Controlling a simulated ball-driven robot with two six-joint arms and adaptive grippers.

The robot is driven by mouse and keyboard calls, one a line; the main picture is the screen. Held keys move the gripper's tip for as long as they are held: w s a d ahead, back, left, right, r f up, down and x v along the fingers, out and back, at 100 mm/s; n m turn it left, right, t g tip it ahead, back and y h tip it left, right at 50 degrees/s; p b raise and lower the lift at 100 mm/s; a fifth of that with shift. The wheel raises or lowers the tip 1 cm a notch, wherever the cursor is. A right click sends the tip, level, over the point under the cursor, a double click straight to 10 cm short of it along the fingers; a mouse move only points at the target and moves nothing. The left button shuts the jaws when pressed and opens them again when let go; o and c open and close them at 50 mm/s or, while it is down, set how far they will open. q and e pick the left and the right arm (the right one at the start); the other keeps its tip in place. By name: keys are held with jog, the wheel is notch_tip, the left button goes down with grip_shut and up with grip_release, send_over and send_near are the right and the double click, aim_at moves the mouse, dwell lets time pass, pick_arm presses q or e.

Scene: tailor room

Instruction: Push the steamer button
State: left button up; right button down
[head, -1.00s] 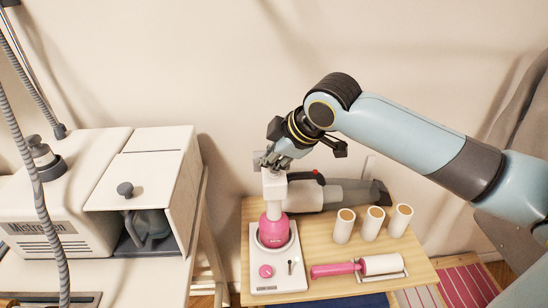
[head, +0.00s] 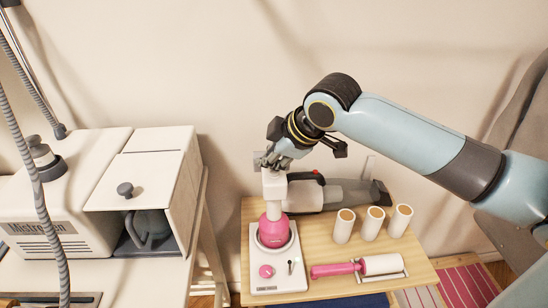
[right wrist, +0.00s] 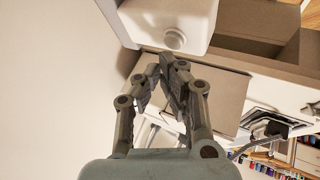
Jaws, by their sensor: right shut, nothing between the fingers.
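A white-and-pink device (head: 274,232) stands upright on a wooden table, with a white base, a pink round body and a white top; I take it for the steamer. A pink round button (head: 266,271) sits at the front left of its base, beside a small lever. My right gripper (head: 268,163) is at the white top, with its fingers pointing down and left; I cannot tell whether they touch it. In the right wrist view the fingers (right wrist: 169,68) are closed together and empty, in front of a white block with a round knob (right wrist: 174,39). My left gripper is not in view.
A white machine (head: 85,152) with a knobbed cabinet stands on a white table at left. On the wooden table (head: 325,243) are several white cylinders (head: 371,223), a pink-handled roller (head: 380,264) and a grey handheld appliance (head: 345,193). The space above the table's front is clear.

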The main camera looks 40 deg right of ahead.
aim_at(271, 174)
jog(key=shift+f, duration=0.1)
jog(key=shift+f, duration=0.35)
jog(key=shift+f, duration=0.15)
dwell(0.7)
jog(key=shift+r+p, duration=0.6)
jog(key=shift+p, duration=0.25)
notch_tip(271, 174, up, 6)
jog(key=p, duration=0.6)
jog(key=shift+s, duration=0.1)
